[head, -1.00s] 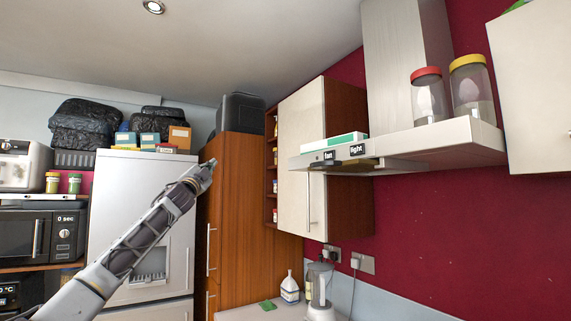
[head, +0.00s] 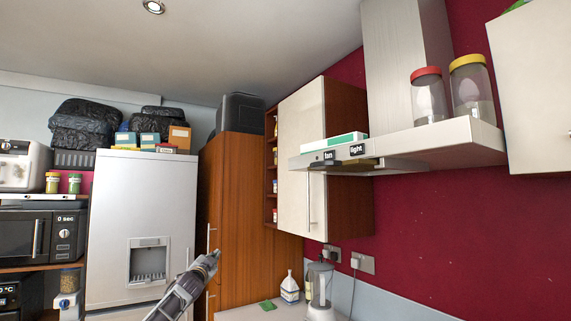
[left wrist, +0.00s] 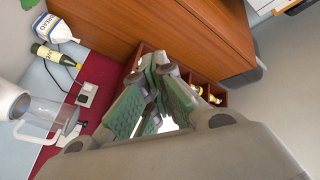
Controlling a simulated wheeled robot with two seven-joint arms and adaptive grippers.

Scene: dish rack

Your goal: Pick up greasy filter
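No part is clearly recognisable as the greasy filter. The extractor hood (head: 455,140) is at the right of the head view, with "fan" and "light" labels on its front. A grey panel (head: 395,166) shows on its underside, but I cannot tell if it is the filter. My left gripper (head: 214,256) is low in the head view, in front of the tall wooden cupboard, well left of and below the hood. In the left wrist view its green-padded fingers (left wrist: 155,75) come together with nothing visible between them. My right gripper is out of view.
Two lidded jars (head: 428,97) (head: 472,88) and a green-and-white box (head: 335,142) stand on the hood. A cream wall cabinet (head: 302,150) adjoins it on the left. A blender (head: 320,290) and white bottle (head: 289,287) stand on the counter below. Space beneath the hood looks clear.

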